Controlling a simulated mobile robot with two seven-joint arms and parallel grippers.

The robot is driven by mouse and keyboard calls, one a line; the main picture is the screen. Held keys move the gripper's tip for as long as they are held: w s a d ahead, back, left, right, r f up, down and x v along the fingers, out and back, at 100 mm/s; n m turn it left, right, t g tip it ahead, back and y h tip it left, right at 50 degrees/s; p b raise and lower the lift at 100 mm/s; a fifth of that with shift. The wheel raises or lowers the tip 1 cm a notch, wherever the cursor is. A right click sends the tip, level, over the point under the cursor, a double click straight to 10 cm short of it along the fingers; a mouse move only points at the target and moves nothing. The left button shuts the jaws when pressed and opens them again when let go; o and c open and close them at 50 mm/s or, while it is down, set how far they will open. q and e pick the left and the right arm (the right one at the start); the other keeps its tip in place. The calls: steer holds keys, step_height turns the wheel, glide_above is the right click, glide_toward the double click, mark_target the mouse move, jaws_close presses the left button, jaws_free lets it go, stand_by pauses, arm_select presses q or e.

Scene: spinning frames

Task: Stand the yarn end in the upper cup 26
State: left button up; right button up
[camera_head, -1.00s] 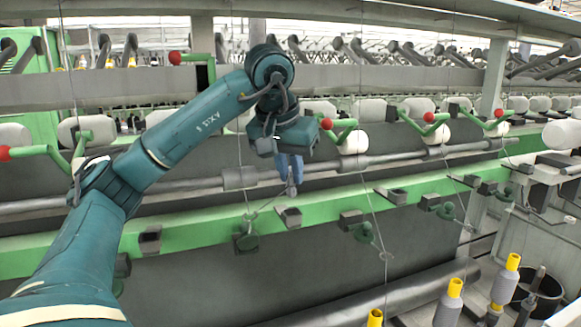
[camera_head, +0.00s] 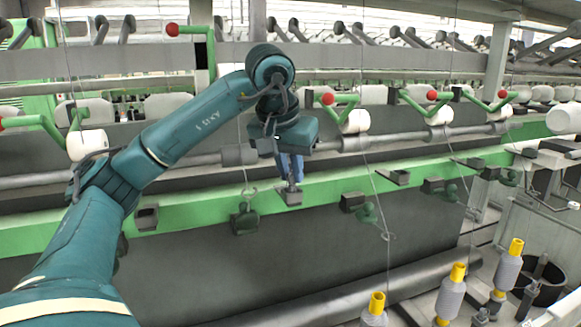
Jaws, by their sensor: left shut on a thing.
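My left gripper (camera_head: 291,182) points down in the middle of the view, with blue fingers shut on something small. I take it for the yarn end, which is too thin and too hidden by the fingers to make out. Directly under the fingertips is a small grey cup (camera_head: 291,197) on the green rail (camera_head: 330,185). The fingertips are at or just over its mouth; I cannot tell whether they touch it. No number is legible, so I cannot confirm it is cup 26. My right gripper is not in view.
Similar grey cups sit along the rail at left (camera_head: 147,217) and right (camera_head: 395,177). Green arms with red knobs (camera_head: 327,99) and white rolls (camera_head: 355,122) stand behind. Thin yarns hang down. Yellow-topped bobbins (camera_head: 450,295) stand at lower right.

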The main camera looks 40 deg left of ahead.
arm_select(q)
steer(key=o, duration=0.7)
steer(key=shift+o, duration=0.3)
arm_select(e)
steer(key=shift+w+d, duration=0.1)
arm_select(q)
steer(key=shift+s+r, duration=0.15)
steer(key=shift+r, duration=0.4)
steer(key=p+v, duration=0.5)
steer(key=v, duration=0.7)
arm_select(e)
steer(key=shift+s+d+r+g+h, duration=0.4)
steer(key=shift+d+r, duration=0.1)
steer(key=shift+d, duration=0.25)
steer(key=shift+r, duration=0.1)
